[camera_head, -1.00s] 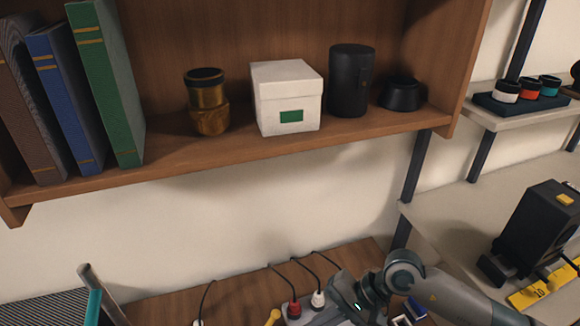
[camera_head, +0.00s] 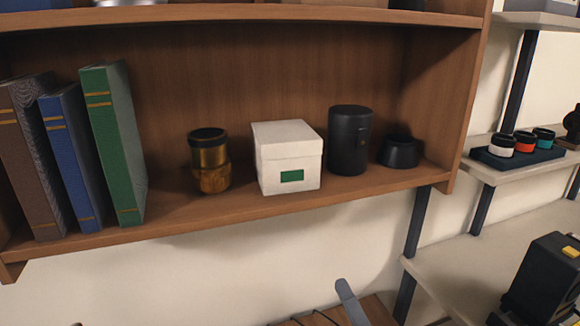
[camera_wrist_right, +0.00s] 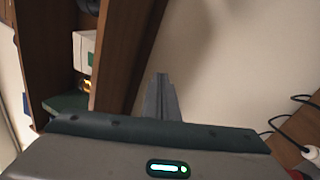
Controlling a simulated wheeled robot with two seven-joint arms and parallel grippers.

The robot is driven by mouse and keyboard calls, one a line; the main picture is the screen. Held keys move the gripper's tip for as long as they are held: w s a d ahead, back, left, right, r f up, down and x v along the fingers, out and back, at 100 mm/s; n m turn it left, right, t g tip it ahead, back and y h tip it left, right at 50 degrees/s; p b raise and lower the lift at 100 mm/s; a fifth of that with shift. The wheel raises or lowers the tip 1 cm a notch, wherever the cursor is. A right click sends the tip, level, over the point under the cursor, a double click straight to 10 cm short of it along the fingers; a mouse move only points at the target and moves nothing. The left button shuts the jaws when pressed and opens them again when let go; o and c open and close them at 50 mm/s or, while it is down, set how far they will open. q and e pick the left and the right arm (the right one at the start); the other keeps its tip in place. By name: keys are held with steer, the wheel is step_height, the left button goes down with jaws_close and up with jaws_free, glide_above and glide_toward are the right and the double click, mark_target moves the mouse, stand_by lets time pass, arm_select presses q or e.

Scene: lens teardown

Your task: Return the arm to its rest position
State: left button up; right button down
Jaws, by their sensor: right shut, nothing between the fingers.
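My right gripper (camera_head: 346,290) shows only as a narrow grey tip at the bottom edge of the head view, below the wooden shelf and in front of the cream wall. In the right wrist view the fingers (camera_wrist_right: 161,97) are together and empty, apart from the shelf's side. The rest of the right arm is mostly below the head view. My left gripper is not in view.
The wooden shelf (camera_head: 300,208) holds books (camera_head: 118,140), a brass lens barrel (camera_head: 209,160), a white box (camera_head: 287,157), a black cylinder (camera_head: 349,140) and a black hood (camera_head: 399,151). Black equipment (camera_head: 545,275) stands at right. Cables (camera_wrist_right: 290,140) lie below the gripper.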

steer(key=s+d+f+m+g+h, duration=0.35)
steer(key=d+f+m, duration=0.25)
steer(key=f+m, duration=0.25)
steer(key=s+d+f+m+g+h, duration=0.3)
steer(key=d+f+m+h, duration=0.2)
steer(key=f+m, duration=0.3)
steer(key=s+f+m+g+y, duration=0.1)
steer(key=s+f+m+g, duration=0.2)
steer(key=s+f+g, duration=0.55)
steer(key=s+f+m+g, duration=0.2)
steer(key=s+f+m, duration=0.3)
steer(key=s, duration=0.8)
steer(key=w+a+f+n, duration=0.1)
steer(key=w+f+n, duration=0.15)
steer(key=f, duration=2.35)
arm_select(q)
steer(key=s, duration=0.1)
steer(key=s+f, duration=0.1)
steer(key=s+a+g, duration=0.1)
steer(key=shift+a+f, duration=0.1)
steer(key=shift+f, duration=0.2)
arm_select(e)
steer(key=s+f, duration=0.5)
steer(key=f, duration=0.3)
steer(key=s+f+t, duration=0.1)
steer(key=s+f, duration=0.3)
steer(key=f, duration=0.5)
steer(key=shift+s+d+y, duration=0.15)
steer(key=shift+s+y, duration=0.25)
steer(key=shift+y, duration=0.05)
